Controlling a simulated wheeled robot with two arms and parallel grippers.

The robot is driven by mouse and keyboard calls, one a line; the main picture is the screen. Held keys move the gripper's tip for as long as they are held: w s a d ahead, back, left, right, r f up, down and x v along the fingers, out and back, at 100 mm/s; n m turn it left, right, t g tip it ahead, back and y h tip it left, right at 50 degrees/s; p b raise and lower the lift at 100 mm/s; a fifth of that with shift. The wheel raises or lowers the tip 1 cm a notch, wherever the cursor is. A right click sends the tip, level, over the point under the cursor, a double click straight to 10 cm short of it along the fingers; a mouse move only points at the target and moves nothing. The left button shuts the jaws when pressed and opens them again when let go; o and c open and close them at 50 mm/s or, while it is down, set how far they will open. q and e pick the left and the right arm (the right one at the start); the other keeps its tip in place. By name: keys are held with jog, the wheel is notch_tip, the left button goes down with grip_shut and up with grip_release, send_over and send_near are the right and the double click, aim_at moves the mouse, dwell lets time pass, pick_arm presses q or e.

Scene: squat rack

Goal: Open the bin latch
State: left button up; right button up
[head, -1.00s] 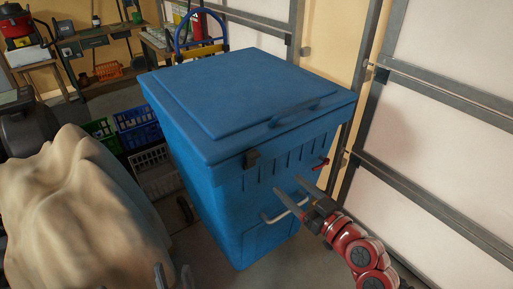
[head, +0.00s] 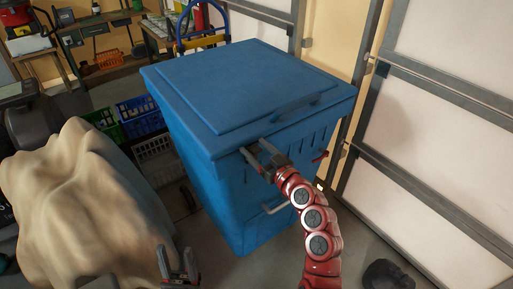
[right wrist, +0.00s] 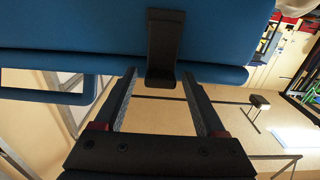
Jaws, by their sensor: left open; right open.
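The large blue bin (head: 250,90) stands upright with its lid closed. A black latch (right wrist: 165,45) hangs on its front near the lid rim in the right wrist view. In the head view my right gripper mostly covers that latch. My right gripper (head: 254,150) is open at the lid's front edge. In the right wrist view its fingertips (right wrist: 160,77) lie on either side of the latch's free end, with no clear contact. My left gripper (head: 177,258) is open and empty, low in the head view, apart from the bin.
A red lever (head: 320,157) and a silver bar handle (head: 275,207) are on the bin's front. A beige draped cover (head: 80,210) stands left. Crates (head: 140,117) sit behind it. A garage door (head: 440,120) is at right.

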grip_shut()
dwell(0.3)
dwell(1.1)
